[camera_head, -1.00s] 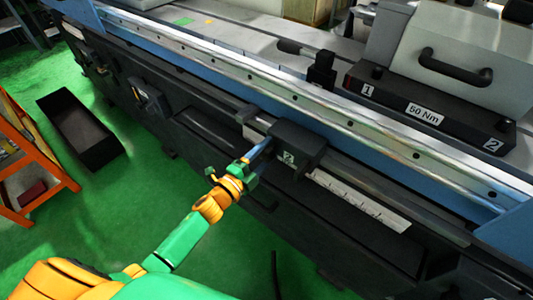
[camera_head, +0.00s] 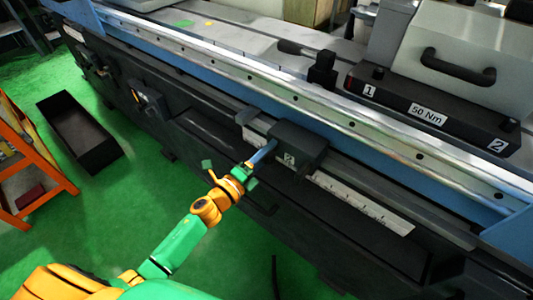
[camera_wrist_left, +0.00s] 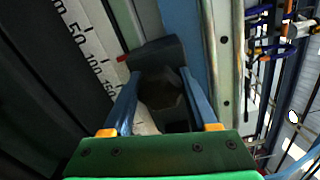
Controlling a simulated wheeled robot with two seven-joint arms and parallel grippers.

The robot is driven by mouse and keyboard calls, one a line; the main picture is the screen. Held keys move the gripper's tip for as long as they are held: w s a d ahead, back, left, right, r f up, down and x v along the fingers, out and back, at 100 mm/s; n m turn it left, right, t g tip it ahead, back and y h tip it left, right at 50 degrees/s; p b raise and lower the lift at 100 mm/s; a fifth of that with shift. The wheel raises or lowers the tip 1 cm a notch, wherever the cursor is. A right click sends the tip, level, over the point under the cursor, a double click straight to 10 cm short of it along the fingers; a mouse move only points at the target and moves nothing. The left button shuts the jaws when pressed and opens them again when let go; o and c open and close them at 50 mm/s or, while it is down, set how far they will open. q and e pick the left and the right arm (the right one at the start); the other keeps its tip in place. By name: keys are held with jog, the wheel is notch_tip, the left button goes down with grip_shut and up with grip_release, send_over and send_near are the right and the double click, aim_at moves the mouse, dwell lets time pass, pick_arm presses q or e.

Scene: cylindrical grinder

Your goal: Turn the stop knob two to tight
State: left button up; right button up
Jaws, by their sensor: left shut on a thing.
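Stop block two (camera_head: 308,145), a dark block with a "2" label, sits on the rail along the machine's front. My left gripper (camera_head: 268,149) reaches it from the left, its blue fingers at the block's near-left side. In the left wrist view, a dark faceted knob (camera_wrist_left: 160,90) lies between the two blue fingers (camera_wrist_left: 158,98), in front of the block (camera_wrist_left: 155,52). The gripper is shut on this knob. The fingers hide the knob in the head view. My right gripper is out of view.
A white ruler scale (camera_head: 362,202) runs along the rail. A black bar marked 1, 50 Nm and 2 (camera_head: 440,135) lies on the machine top. A black bin (camera_head: 80,132) and an orange rack (camera_head: 35,155) stand on the green floor at left, with free floor between.

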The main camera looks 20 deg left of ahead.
pick_arm(q)
jog(key=shift+r, duration=0.15)
jog(key=o, duration=1.2)
jog(key=shift+o, duration=0.9)
jog(key=shift+w, duration=0.1)
jog(key=shift+a, duration=0.1)
jog(key=v, duration=0.7)
jog(key=shift+b, duration=0.35)
